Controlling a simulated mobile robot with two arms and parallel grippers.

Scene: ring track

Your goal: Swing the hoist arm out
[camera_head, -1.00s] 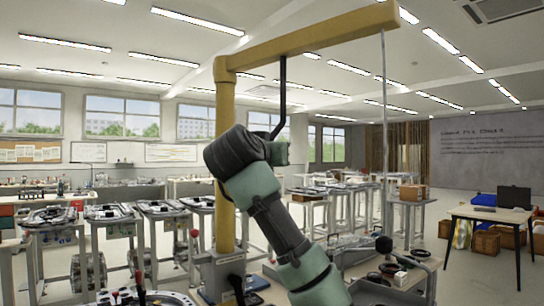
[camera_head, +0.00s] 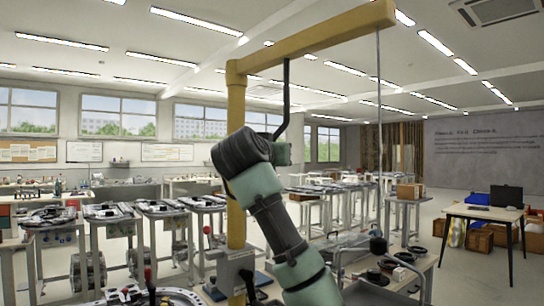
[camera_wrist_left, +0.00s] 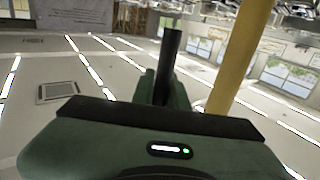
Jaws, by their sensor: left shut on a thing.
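The hoist has a yellow upright post (camera_head: 236,170) and a yellow arm (camera_head: 315,33) reaching up and to the right. A thin cable (camera_head: 380,110) hangs from the arm's outer end. A bent black handle rod (camera_head: 286,90) hangs from the middle of the arm. My left gripper (camera_head: 281,152) is shut on the rod's lower end, to the right of the post and partly behind my own wrist. In the left wrist view the black rod (camera_wrist_left: 169,60) stands between the green fingers of the gripper (camera_wrist_left: 163,88), with the yellow post (camera_wrist_left: 238,60) beside it. My right gripper is not in view.
A cart (camera_head: 405,282) with dark round parts stands at the lower right. Rows of workbenches (camera_head: 110,215) fill the left and back. A desk (camera_head: 485,213) with a dark monitor and crates is at the far right. Open floor (camera_head: 465,275) lies between cart and desk.

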